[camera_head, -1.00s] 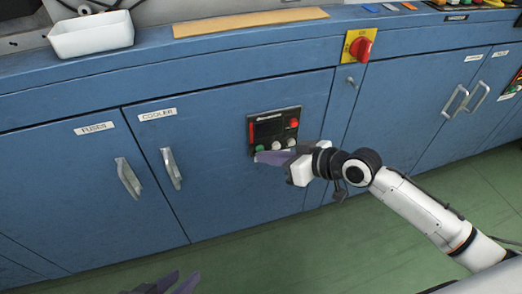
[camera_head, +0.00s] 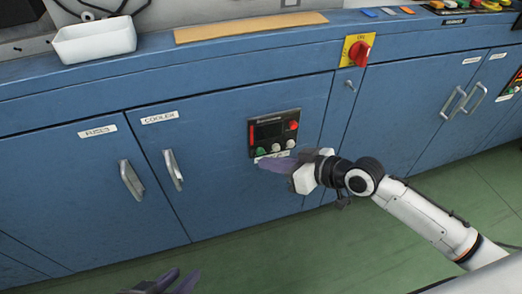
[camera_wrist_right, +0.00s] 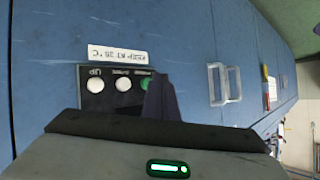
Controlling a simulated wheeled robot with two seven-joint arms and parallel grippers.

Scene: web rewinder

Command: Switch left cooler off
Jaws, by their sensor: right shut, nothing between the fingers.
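The cooler panel (camera_head: 274,132) is a black box on the blue door labelled COOLER (camera_head: 158,118). It has a dark display, a red button (camera_head: 293,125) at upper right, and a lower row with a green button (camera_head: 261,151) and two white buttons (camera_head: 283,145). My right gripper (camera_head: 262,164) is shut and empty, its tips just below the panel near the green button. In the right wrist view the panel is upside down, and the fingers (camera_wrist_right: 158,84) partly cover the green button (camera_wrist_right: 146,83); contact cannot be told. My left gripper (camera_head: 184,272) is open and empty at the bottom.
A red rotary switch (camera_head: 360,52) on a yellow plate is right of the panel. Door handles (camera_head: 172,170) stick out at left. A white tray (camera_head: 94,40) and a wooden board (camera_head: 250,26) are on the ledge above. The green floor in front is clear.

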